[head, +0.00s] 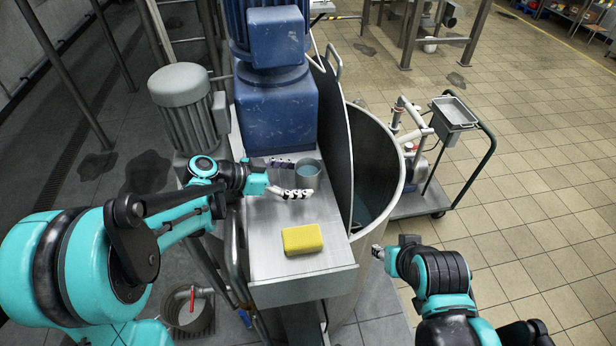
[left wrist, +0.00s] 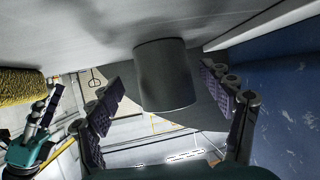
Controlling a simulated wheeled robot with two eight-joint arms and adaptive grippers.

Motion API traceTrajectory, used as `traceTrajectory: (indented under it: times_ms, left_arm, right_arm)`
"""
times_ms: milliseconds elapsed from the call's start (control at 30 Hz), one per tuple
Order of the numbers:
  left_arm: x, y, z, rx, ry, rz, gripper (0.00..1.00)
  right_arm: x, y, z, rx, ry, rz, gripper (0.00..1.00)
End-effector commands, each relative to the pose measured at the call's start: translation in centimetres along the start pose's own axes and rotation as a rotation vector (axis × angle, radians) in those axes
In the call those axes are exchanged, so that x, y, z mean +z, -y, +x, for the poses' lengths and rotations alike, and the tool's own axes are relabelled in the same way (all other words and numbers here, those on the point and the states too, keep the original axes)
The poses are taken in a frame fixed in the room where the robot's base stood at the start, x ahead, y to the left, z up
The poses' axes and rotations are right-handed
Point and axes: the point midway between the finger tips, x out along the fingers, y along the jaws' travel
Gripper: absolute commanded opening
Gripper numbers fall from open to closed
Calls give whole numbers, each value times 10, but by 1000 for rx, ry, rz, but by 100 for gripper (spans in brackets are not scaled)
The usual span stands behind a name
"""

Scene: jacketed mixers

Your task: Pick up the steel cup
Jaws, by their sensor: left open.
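The steel cup (head: 308,169) stands on the metal top of the mixer, near the edge of the open tank. It also shows in the left wrist view (left wrist: 166,72), where the picture is upside down, between the two fingers. My left gripper (head: 296,178) is open just left of the cup, with its fingers spread to the cup's near and far sides. In the left wrist view my left gripper (left wrist: 165,98) shows a gap between each finger and the cup. My right gripper (head: 380,251) is low beside the tank, away from the cup; its fingers are too small to judge.
A yellow sponge (head: 302,239) lies on the metal top (head: 268,262) nearer to me. A blue motor housing (head: 276,110) stands just behind the cup. The open tank (head: 378,170) and its raised lid are to the right. A cart (head: 455,113) stands farther right.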

Motion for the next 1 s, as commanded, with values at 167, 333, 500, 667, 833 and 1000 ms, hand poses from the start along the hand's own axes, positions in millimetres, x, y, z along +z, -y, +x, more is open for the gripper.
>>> traceTrajectory:
  times_ms: [167, 333, 500, 667, 833, 1000]
  left_arm:
    - [0, -1, 27, 3, 0, 1, 80]
    - [0, 0, 33, 0, -1, 0, 80]
    - [0, 0, 33, 0, -1, 0, 75]
    - [0, 0, 33, 0, -1, 0, 32]
    - [0, 0, 33, 0, -1, 0, 17]
    - [-1, 0, 33, 0, -1, 0, 17]
  right_arm:
    - [-2, 0, -2, 0, 0, 0, 40]
    - [-2, 0, -2, 0, 0, 0, 40]
    - [-2, 0, -2, 0, 0, 0, 40]
    - [-2, 0, -2, 0, 0, 0, 40]
    - [-2, 0, -2, 0, 0, 0, 40]
    - [-2, 0, -2, 0, 0, 0, 40]
